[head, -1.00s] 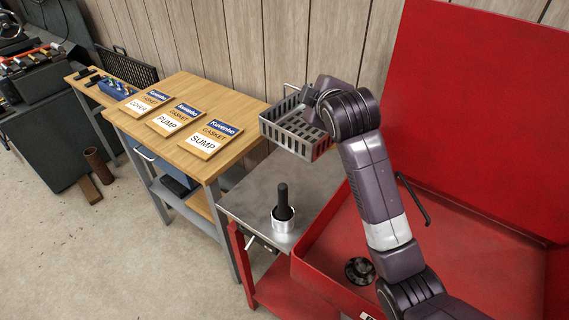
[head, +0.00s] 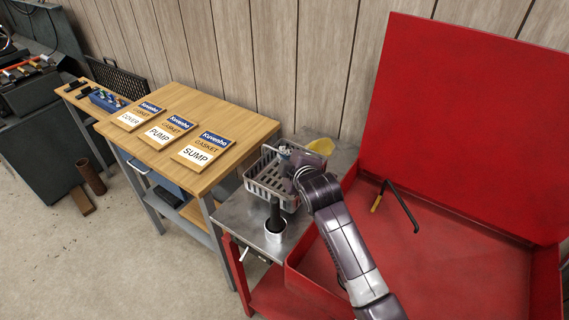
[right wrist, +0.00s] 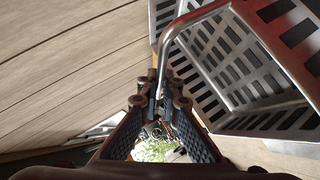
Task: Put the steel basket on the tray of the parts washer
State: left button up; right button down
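The grey slotted steel basket (head: 266,185) is over the grey steel top beside the red parts washer (head: 440,250); I cannot tell whether its bottom touches that top. My right gripper (right wrist: 165,105) is at the basket's wire handle (right wrist: 158,60), with its fingers closed around the rod at one end. In the head view, my right wrist covers the basket's right side. The washer's lid stands up, and its wide red basin lies right of the basket. My right arm hides part of the basin. My left gripper is not in view.
A steel cup (head: 275,232) with a black-handled tool (head: 275,212) stands close to the basket's front. A yellow object (head: 322,146) lies behind it. A black spout (head: 402,205) rises over the basin. A wooden bench (head: 180,105) with gasket boards is at left.

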notch_tip(320, 180, down, 4)
jog(key=shift+r, duration=0.2)
jog(key=shift+f, duration=0.2)
jog(key=shift+f, duration=0.15)
jog(key=c, duration=2.2)
grip_release()
jog(key=shift+o, duration=0.2)
jog(key=shift+s+d+r, duration=0.2)
jog(key=shift+s+r, duration=0.1)
jog(key=shift+s, duration=0.35)
jog(key=b+v, duration=0.1)
jog(key=v, duration=0.9)
jog(key=shift+s+r, duration=0.2)
jog(key=shift+s, duration=0.1)
